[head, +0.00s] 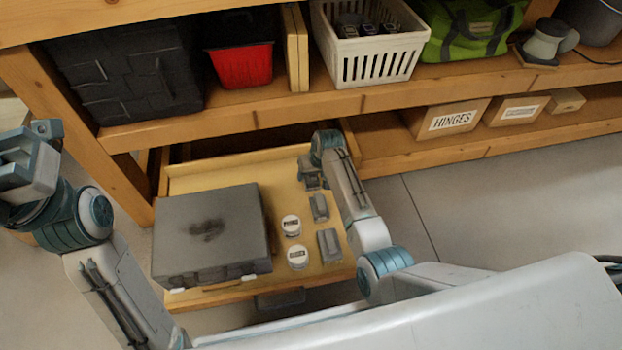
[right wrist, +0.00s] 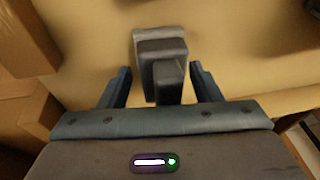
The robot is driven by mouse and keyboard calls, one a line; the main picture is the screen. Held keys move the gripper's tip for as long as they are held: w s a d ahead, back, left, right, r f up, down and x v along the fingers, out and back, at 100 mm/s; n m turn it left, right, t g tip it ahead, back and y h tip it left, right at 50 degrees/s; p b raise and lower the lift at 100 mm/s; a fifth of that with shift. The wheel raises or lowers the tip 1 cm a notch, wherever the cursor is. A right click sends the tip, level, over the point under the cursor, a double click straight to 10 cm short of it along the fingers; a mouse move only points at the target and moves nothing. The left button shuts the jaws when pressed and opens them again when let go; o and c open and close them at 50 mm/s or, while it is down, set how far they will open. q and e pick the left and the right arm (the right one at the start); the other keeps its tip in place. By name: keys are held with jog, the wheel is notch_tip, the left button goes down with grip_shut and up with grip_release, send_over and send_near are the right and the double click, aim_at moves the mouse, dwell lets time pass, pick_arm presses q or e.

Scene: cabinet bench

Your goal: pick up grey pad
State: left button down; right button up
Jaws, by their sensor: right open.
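Grey pads with raised grips lie in the open drawer (head: 235,168): one pad (head: 319,208) in the middle right, another pad (head: 329,245) nearer the front. My right gripper (head: 311,180) is over the back right of the drawer, above these two. In the right wrist view, a grey pad (right wrist: 161,50) with its raised grip lies between and ahead of the open fingers (right wrist: 160,72), with a gap on both sides. My left gripper (head: 22,170) is at the far left, away from the drawer; its jaw opening is unclear.
A dark grey case (head: 210,232) fills the drawer's left side. Two white-topped round containers, a rear one (head: 291,225) and a front one (head: 297,257), stand beside the pads. The shelf (head: 270,112) above holds a white basket (head: 368,45) and a red bin (head: 242,64).

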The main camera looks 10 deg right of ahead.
jog(key=shift+f, duration=0.1)
jog(key=c, duration=0.8)
